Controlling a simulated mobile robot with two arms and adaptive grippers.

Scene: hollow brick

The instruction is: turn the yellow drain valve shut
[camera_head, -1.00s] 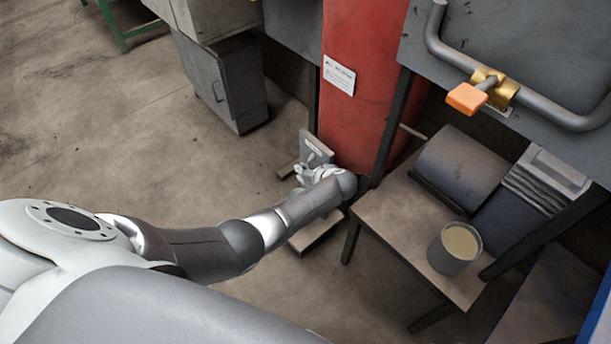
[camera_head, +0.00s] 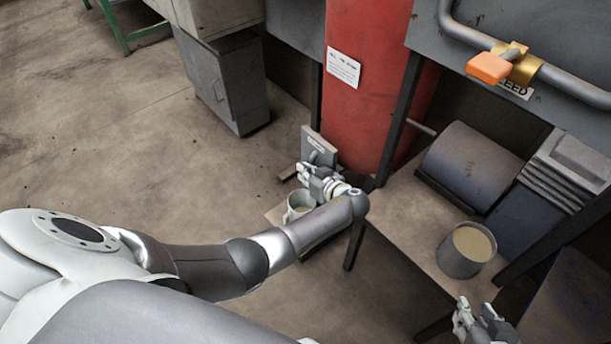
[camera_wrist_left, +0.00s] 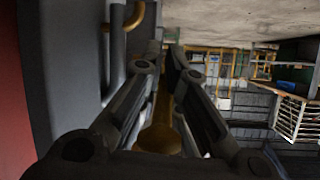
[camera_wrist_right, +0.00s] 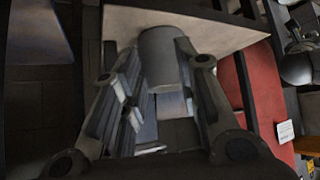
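The yellow drain valve's handle (camera_wrist_left: 161,138) shows in the left wrist view as a yellow bar with a rounded near end, running between my left fingers. My left gripper (camera_wrist_left: 165,52) has its fingers close together along both sides of this bar and appears shut on it. In the head view, my left gripper (camera_head: 312,172) is in front of a small grey labelled plate (camera_head: 318,148), and it hides the valve. My right gripper (camera_head: 476,312) is low at the right, empty; its fingers stand apart in the right wrist view (camera_wrist_right: 158,50).
A pail (camera_head: 298,204) stands below my left gripper. The red column (camera_head: 365,80) is just behind it. A bench (camera_head: 405,225) at right bears a can (camera_head: 466,250) and a dark drum (camera_head: 470,165). An orange-handled valve (camera_head: 490,67) sits on the feed pipe. Floor at left is clear.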

